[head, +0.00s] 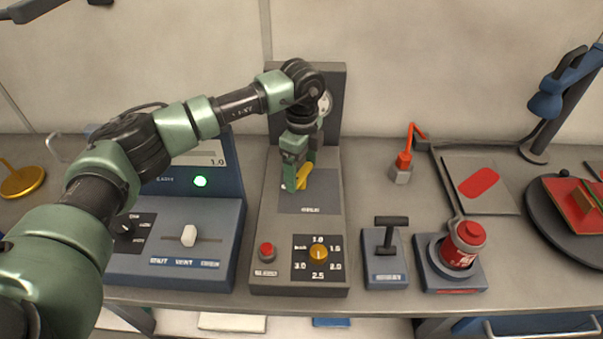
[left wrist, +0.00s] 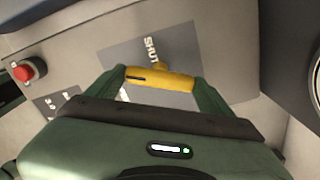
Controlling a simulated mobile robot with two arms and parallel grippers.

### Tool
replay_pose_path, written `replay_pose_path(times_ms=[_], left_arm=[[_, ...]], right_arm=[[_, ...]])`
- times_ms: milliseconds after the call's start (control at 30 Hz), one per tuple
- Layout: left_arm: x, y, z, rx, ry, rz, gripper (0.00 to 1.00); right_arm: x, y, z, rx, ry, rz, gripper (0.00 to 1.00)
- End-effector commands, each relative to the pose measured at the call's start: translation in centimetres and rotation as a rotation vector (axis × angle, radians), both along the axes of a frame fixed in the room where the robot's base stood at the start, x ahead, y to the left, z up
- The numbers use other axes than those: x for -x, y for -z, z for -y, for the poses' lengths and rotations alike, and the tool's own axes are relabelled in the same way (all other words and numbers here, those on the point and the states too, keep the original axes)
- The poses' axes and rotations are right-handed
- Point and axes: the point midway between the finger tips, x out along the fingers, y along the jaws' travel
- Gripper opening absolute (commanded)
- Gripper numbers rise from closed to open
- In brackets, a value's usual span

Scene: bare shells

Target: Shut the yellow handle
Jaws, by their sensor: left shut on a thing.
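The yellow handle (head: 303,177) sits on a grey panel with a dark label plate (head: 312,203), at the middle of the bench in the head view. In the left wrist view the yellow handle (left wrist: 160,79) is a short bar with a stem at its middle, beside the word SHUT on the plate (left wrist: 130,50). My left gripper (head: 299,170) reaches down onto it from above. In the left wrist view its two green fingers (left wrist: 160,88) close on the bar's two ends. The stem's base is partly hidden. My right gripper is not in view.
A red button (head: 266,250) and an orange knob (head: 319,253) are on the same panel, nearer the front. A blue console (head: 190,222) with a lit green lamp stands left. A black T-lever (head: 388,237) and a red can (head: 463,243) stand right.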

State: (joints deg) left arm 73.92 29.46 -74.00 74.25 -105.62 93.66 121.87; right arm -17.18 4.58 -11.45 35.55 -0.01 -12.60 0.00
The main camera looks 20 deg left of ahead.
Motion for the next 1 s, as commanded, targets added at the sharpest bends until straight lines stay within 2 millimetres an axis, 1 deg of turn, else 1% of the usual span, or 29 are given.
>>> replay_pose_path(times_ms=[33, 400, 700, 1000], left_arm=[[0.0, 0.3, 0.1, 0.002, 0.046, 0.002, 0.41], [0.0, 0.3, 0.1, 0.002, 0.398, 0.001, 0.41], [0.0, 0.3, 0.1, 0.002, 0.681, 0.001, 0.41], [0.0, 0.2, 0.1, 0.002, 0.926, 0.002, 0.41]], right_arm=[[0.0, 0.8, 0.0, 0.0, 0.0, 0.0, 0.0], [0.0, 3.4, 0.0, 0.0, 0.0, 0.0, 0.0], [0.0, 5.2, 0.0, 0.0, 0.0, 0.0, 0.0], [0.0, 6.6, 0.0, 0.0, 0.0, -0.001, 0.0]])
